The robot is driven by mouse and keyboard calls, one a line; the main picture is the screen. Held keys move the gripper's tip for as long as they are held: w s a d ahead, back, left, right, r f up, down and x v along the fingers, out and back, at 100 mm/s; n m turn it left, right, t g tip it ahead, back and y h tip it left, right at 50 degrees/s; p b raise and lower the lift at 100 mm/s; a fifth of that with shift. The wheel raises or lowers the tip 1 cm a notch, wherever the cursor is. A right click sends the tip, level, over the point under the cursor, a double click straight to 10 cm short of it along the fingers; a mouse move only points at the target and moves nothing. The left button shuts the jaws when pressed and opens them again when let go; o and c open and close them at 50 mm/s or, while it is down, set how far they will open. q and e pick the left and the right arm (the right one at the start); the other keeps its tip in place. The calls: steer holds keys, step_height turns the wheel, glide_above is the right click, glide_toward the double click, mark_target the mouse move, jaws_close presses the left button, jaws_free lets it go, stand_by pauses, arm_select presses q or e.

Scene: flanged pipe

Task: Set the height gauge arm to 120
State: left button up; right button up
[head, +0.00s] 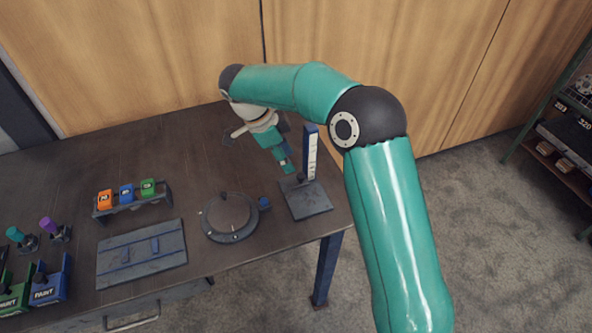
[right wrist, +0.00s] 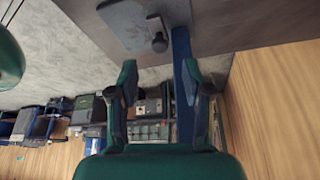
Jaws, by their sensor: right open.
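The height gauge stands near the right end of the table: a flat grey base plate (head: 306,201) and an upright blue column (head: 310,150) with a white scale face. A small dark part shows low by the column; in the right wrist view, a small dark knob (right wrist: 159,43) sits near the base plate (right wrist: 124,22). The scale figures are too small to read. My right gripper (head: 287,167) is open, just left of the column. In the right wrist view the blue column (right wrist: 184,80) lies between the open fingers (right wrist: 163,82), closer to the right finger. My left gripper is not in view.
A round dial plate (head: 230,216) lies left of the gauge. Further left are a grey panel (head: 141,253), a rack of coloured blocks (head: 131,203) and blue and green bins (head: 48,284). Shelving (head: 570,140) stands beyond the table at the right.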

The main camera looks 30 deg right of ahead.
mark_target(299, 175)
steer(key=shift+p+x, duration=0.35)
steer(key=shift+x, duration=2.85)
jaws_close()
steer(key=shift+r, duration=0.1)
